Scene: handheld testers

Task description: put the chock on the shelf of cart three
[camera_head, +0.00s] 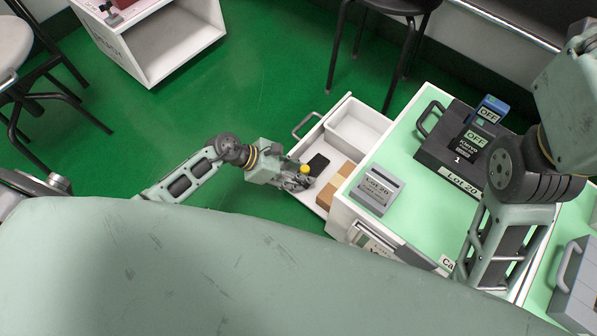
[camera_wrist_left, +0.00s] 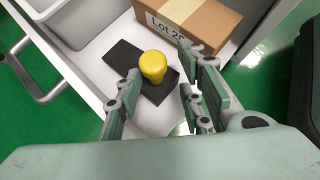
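A flat black block with a yellow knob on top (camera_head: 304,168), which may be the chock, lies in the open drawer (camera_head: 341,108). The yellow knob (camera_wrist_left: 153,66) also shows in the left wrist view. My left gripper (camera_head: 297,180) is over the drawer at the block. Its fingers (camera_wrist_left: 160,84) are spread, one on each side just short of the knob, with nothing between them. My right arm comes in from the right, but its gripper is not visible. A white cart (camera_head: 150,50) with an open shelf (camera_head: 178,50) stands at the upper left; its number is unreadable.
A brown box labelled Lot 20-something (camera_wrist_left: 195,22) lies beside the block in the drawer, near a white bin (camera_head: 358,128). The green-topped cart (camera_head: 400,150) carries a grey tester (camera_head: 377,190) and a black case (camera_head: 455,145). Stools stand left and top; green floor between is clear.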

